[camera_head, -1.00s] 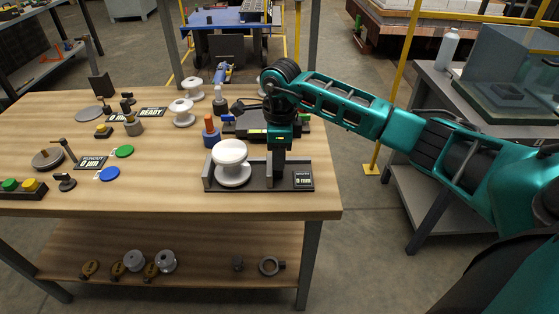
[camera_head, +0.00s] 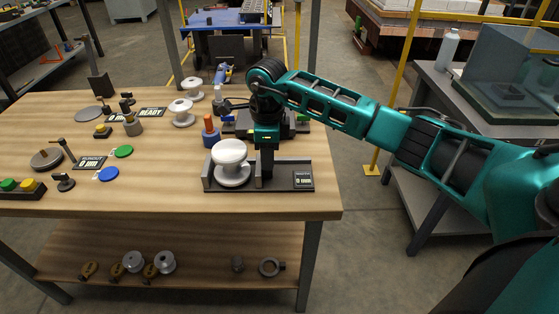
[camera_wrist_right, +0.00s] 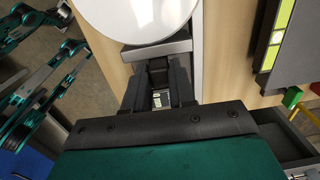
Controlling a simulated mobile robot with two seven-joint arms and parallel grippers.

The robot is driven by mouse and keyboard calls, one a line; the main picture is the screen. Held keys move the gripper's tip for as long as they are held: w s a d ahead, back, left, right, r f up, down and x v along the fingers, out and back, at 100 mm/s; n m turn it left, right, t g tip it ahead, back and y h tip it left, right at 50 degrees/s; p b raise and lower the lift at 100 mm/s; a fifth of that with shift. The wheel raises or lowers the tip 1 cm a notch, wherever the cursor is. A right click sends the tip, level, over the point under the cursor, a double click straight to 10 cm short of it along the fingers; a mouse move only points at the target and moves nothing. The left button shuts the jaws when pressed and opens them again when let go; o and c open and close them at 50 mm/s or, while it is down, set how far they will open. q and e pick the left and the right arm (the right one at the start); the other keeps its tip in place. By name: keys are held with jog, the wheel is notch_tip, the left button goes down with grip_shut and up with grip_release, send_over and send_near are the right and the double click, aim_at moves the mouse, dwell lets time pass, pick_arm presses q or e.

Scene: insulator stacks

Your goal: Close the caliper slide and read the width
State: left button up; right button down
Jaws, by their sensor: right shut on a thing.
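The caliper (camera_head: 285,187) is a dark tray-like fixture at the front right of the wooden table. A white insulator (camera_head: 231,153) stands upright in it, close to its left end wall. My right gripper (camera_head: 267,172) points down into the caliper, right of the insulator. In the right wrist view it is shut on the dark caliper slide (camera_wrist_right: 157,68). A pale plate edge lies between the fingers and the white insulator disc (camera_wrist_right: 140,12). In the head view a gap shows between the insulator and the gripper. The caliper's small display (camera_head: 303,179) is too small to read. My left gripper is out of view.
An orange and blue piece (camera_head: 209,131) stands just behind the caliper. White spools (camera_head: 182,112) stand farther back. Green (camera_head: 124,151) and blue (camera_head: 108,174) discs lie at centre left. The table front left of the caliper is clear.

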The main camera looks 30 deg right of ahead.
jog(key=shift+w+a+f, duration=0.1)
jog(key=shift+a+f, duration=0.15)
jog(key=shift+f, duration=0.25)
jog(key=shift+a+f, duration=0.25)
jog(key=shift+f, duration=0.25)
dwell(0.3)
jog(key=c, duration=0.9)
grip_release()
jog(key=shift+f+g, duration=0.1)
jog(key=shift+g, duration=0.2)
jog(key=shift+w+r+p, duration=0.1)
jog(key=shift+r+p, duration=0.25)
jog(key=shift+r, duration=0.3)
jog(key=shift+c, duration=0.3)
jog(key=shift+o, duration=0.4)
notch_tip(320, 180, up, 6)
jog(key=p, duration=0.4)
jog(key=shift+w+r, duration=0.1)
jog(key=shift+w, duration=0.05)
